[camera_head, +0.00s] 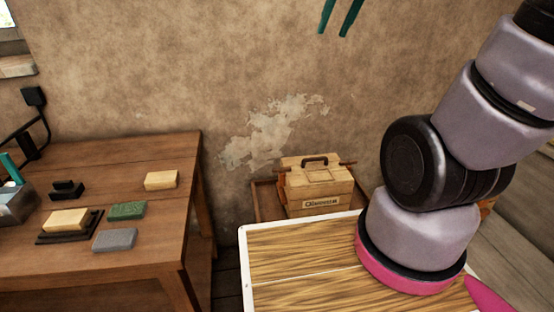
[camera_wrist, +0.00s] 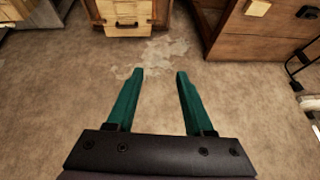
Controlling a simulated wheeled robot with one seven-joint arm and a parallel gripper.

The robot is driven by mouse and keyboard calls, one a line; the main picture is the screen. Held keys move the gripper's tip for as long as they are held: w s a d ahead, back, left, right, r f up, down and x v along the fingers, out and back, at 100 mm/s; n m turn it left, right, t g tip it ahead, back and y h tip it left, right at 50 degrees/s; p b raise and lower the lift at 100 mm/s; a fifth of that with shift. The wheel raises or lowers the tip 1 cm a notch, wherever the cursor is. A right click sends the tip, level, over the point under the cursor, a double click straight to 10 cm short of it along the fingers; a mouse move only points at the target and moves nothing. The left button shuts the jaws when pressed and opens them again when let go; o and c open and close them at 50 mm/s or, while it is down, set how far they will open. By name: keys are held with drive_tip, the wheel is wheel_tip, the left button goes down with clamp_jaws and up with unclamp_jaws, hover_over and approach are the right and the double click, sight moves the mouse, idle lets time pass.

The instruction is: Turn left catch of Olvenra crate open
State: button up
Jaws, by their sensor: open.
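The Olvenra crate (camera_head: 320,190) is a light wooden box with a dark carry handle (camera_head: 315,160) on its lid and a name label on its front. It stands behind the striped wooden board. Small brown pieces stick out at its upper left (camera_head: 281,172) and upper right; I cannot tell how the left catch is turned. In the wrist view the crate (camera_wrist: 125,14) shows at the top edge, partly cut off. My gripper (camera_wrist: 159,72) has two teal fingers, spread with nothing between them. In the head view its fingertips (camera_head: 333,32) hang high above the crate, well apart from it.
A wooden table (camera_head: 150,230) at the left holds a yellow block (camera_head: 161,180), a green block (camera_head: 127,210), a grey block (camera_head: 115,240) and dark pieces. The striped board (camera_head: 290,265) lies in front of the crate. A plaster wall (camera_head: 200,80) stands behind.

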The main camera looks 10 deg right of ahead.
drive_tip(key=w+a+f+n+g, duration=0.1)
drive_tip(key=w+f+n, duration=0.2)
drive_tip(key=w, duration=0.4)
drive_tip(key=w+f+n+g, duration=0.1)
drive_tip(key=w+f+n, duration=0.25)
drive_tip(key=w, duration=0.45)
drive_tip(key=n+g+h, duration=0.1)
drive_tip(key=n+g, duration=0.3)
drive_tip(key=n, duration=0.8)
hover_over(282, 168)
wheel_tip(282, 168, down, 41)
wheel_tip(282, 168, down, 11)
drive_tip(key=shift+f, duration=0.15)
drive_tip(key=shift+c, duration=0.3)
clamp_jaws()
